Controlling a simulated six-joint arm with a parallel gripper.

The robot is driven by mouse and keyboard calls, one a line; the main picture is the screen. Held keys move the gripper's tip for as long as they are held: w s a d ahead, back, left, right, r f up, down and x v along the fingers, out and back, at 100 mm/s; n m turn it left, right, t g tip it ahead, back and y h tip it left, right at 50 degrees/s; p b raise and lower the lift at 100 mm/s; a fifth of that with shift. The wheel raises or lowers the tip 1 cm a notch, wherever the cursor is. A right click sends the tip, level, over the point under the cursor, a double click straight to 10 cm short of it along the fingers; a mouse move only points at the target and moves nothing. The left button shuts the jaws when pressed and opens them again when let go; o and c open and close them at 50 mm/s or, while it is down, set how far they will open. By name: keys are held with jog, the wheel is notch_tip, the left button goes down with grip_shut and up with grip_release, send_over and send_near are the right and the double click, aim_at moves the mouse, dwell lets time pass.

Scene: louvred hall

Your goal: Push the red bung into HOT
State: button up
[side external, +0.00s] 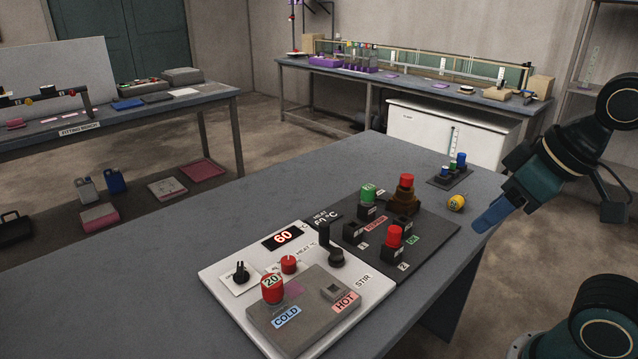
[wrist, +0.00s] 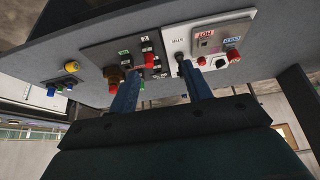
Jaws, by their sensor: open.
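A red bung (side external: 395,236) stands upright in a dark socket marked 2 on the dark board, and it also shows in the wrist view (wrist: 146,67). A second red-topped piece (side external: 407,181) is on a brown block farther back. A red piece marked 20 (side external: 272,289) stands at the COLD side of the grey block (side external: 305,318). The square HOT socket (side external: 335,292) beside it looks empty. My gripper (side external: 484,226) is open, with blue fingers, right of the dark board and apart from every bung. In the wrist view my gripper (wrist: 160,66) has nothing between its fingers.
A green piece (side external: 368,192) stands on the dark board (side external: 437,234). The white panel (side external: 222,273) carries knobs and a 60 display. The table's left part is clear.

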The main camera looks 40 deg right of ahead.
jog(key=m+t+y, duration=0.3)
jog(key=m+y, duration=0.3)
jog(key=m, duration=2.3)
send_near(396, 234)
jog(key=d+f, duration=0.1)
jog(key=d, duration=0.1)
jog(key=shift+w+a+f, duration=0.15)
jog(key=shift+w+f, duration=0.05)
jog(key=shift+w, duration=0.15)
jog(key=shift+a, duration=0.1)
jog(key=shift+x, duration=4.95)
jog(key=shift+w+a+r, duration=0.1)
